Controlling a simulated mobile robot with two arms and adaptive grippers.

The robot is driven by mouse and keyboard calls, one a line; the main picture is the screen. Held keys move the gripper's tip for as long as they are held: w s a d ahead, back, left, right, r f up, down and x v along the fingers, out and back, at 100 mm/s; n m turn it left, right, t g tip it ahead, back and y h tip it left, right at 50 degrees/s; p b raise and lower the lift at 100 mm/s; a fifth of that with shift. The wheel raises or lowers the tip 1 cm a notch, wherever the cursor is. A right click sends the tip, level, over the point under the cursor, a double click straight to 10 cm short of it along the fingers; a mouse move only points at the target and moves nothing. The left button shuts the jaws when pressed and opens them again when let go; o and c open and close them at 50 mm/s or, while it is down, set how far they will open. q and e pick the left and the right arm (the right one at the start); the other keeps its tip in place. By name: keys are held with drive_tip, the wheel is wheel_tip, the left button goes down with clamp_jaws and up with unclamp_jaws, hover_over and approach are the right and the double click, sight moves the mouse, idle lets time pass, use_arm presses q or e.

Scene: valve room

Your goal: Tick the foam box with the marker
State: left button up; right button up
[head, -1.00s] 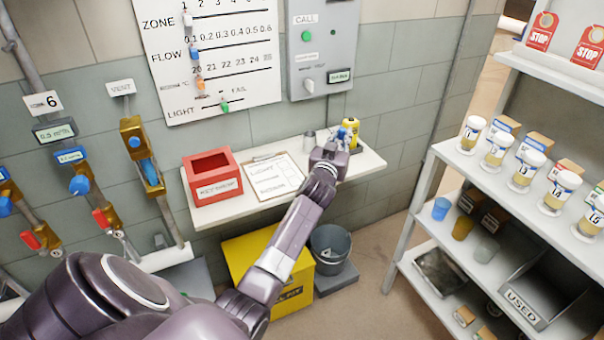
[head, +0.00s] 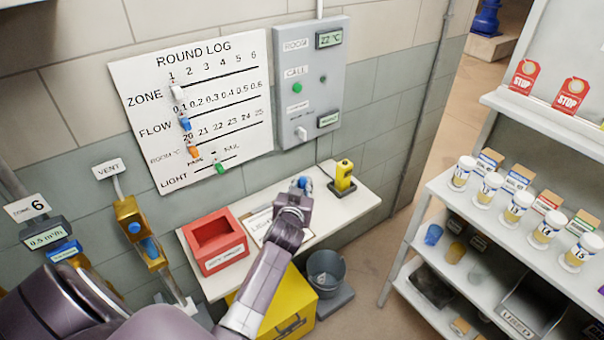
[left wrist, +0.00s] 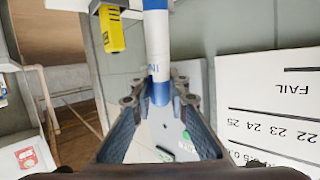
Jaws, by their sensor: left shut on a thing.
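My left gripper (head: 294,200) is shut on a white and blue marker (left wrist: 157,45), above the right part of the wall shelf. Blue on the marker also shows at the fingertips in the head view (head: 303,183). In the left wrist view, the marker stands out between both fingers (left wrist: 160,92). The clipboard sheet (head: 262,221) lies on the shelf, left of and partly behind my gripper. Its print is too small to read, and I cannot make out the foam box. My right gripper is not in view.
The wall shelf (head: 357,204) also bears a red open box (head: 214,240) at left and a yellow device (head: 344,175) at right. A yellow bin (head: 290,312) and grey bucket (head: 326,272) stand below. The round log board (head: 190,115) hangs above.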

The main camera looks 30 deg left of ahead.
use_arm(q)
drive_tip(key=shift+d+f+b, duration=0.25)
drive_tip(key=shift+f+b, duration=0.45)
drive_tip(key=shift+f, duration=0.05)
wheel_tip(320, 180, down, 6)
drive_tip(key=b, duration=0.5)
drive_tip(key=shift+a+b, duration=0.15)
drive_tip(key=shift+b, duration=0.2)
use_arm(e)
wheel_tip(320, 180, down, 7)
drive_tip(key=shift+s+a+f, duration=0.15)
use_arm(q)
drive_tip(key=shift+f, duration=0.15)
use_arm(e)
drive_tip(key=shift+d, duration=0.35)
use_arm(q)
drive_tip(key=shift+f+b, duration=0.55)
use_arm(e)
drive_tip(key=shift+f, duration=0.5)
use_arm(q)
drive_tip(key=shift+d, duration=0.25)
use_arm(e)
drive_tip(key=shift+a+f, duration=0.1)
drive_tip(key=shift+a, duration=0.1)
use_arm(q)
drive_tip(key=shift+w+d+f, duration=0.1)
drive_tip(key=shift+w+d, duration=0.05)
drive_tip(key=shift+d, duration=0.2)
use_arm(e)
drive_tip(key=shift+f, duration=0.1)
